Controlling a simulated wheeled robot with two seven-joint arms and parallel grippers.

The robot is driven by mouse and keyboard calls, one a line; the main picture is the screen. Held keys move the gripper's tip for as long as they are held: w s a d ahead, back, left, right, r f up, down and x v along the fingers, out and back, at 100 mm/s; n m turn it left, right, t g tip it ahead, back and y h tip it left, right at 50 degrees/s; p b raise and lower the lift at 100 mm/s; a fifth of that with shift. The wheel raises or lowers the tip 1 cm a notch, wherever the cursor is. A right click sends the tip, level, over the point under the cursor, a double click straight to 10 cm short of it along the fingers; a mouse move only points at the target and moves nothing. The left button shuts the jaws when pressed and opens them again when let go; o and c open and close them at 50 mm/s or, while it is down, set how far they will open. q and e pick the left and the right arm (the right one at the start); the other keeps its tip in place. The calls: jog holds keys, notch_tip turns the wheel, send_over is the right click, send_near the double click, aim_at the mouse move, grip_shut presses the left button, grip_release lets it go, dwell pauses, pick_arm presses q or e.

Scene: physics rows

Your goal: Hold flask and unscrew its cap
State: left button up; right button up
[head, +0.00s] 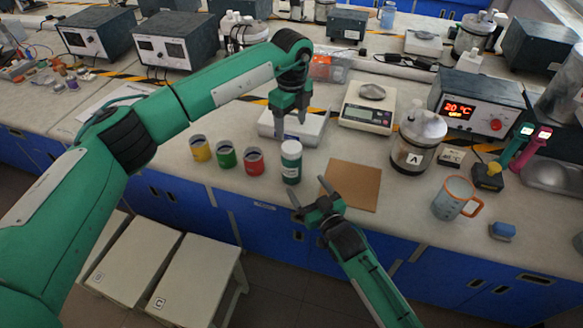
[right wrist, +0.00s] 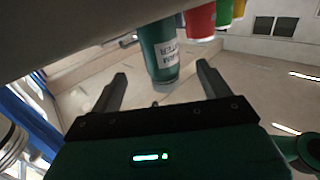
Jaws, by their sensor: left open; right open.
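The flask (head: 291,168) is a teal cylinder with a white label and a pale cap (head: 291,147). It stands upright near the counter's front edge. My left gripper (head: 290,128) points down above the cap, open and empty, with a small gap seen below its fingers. My right gripper (head: 310,191) is open and empty in front of the flask, at the counter edge. In the right wrist view the flask (right wrist: 160,48) shows between the two fingers (right wrist: 162,75), seemingly beyond their tips. I cannot tell the exact distance.
Red (head: 253,161), green (head: 226,155) and yellow (head: 200,149) cans stand left of the flask. A brown board (head: 352,184) lies to its right. A white device (head: 300,130) and a scale (head: 368,107) stand behind. A mug (head: 453,198) is farther right.

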aim_at(296, 172)
jog(key=x, duration=0.8)
jog(key=shift+w+a, duration=0.2)
jog(key=shift+w, duration=0.1)
jog(key=shift+c, duration=0.4)
